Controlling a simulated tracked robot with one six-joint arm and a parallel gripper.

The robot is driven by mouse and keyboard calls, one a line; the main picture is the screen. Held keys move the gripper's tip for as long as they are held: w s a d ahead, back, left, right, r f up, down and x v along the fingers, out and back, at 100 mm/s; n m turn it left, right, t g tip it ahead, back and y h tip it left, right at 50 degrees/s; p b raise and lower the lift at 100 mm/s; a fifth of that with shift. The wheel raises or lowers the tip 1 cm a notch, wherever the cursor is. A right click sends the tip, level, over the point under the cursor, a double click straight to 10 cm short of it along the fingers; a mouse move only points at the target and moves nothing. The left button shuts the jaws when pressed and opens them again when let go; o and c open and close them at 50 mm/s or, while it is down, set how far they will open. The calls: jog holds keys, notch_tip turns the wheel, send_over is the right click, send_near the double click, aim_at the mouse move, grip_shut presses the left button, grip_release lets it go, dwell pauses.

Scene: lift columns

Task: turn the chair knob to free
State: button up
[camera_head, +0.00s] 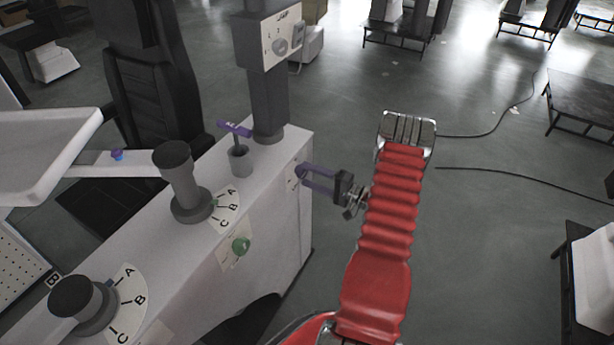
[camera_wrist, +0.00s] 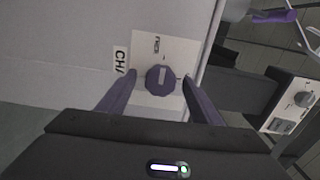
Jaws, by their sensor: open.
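The chair knob (camera_wrist: 159,79) is a round, dark purple dial with a pale pointer mark on a cream plate (camera_wrist: 150,107) in the wrist view. A label (camera_wrist: 121,60) beginning "CHA" is beside it. The pointer mark points roughly towards the top of the wrist view; the plate's small lettering is too blurred to read surely. My gripper (camera_wrist: 158,83) is open, with one purple finger on each side of the knob. Gaps show between fingers and knob. In the head view, my gripper (camera_head: 304,177) is at the cabinet's right-hand side, and the knob is hidden or too small there.
The white cabinet (camera_head: 275,215) carries two grey levers (camera_head: 180,180) (camera_head: 85,300) with A-B-C dials, a green knob (camera_head: 241,245) and a purple-handled lever (camera_head: 235,129). A grey column (camera_head: 268,100) rises behind. Open floor (camera_head: 480,230) lies to the right.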

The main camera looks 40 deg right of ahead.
jog(key=v, duration=1.2)
jog(key=shift+s, duration=0.1)
jog(key=s+a+f+m+g+y, duration=0.3)
jog(key=s+a+f+g, duration=0.15)
jog(key=a, duration=0.35)
jog(key=s+a+r+n+g, duration=0.2)
jog(key=a+r+n+g, duration=0.1)
jog(key=a+r+g, duration=0.5)
jog(key=s+a+r+n+h, duration=0.1)
jog(key=a+r+n+h, duration=0.2)
jog(key=a+r, duration=0.5)
jog(key=s+a+r+n+h, duration=0.2)
jog(key=a+r+n, duration=0.4)
jog(key=a+r, duration=0.3)
jog(key=s+a+r+n+t+h, duration=0.1)
jog(key=a+r+n+h, duration=0.3)
jog(key=a+r, duration=0.4)
notch_tip(320, 180, up, 3)
jog(key=shift+s+a+n, duration=0.35)
jog(key=shift+s+n, duration=0.05)
jog(key=shift+s, duration=0.1)
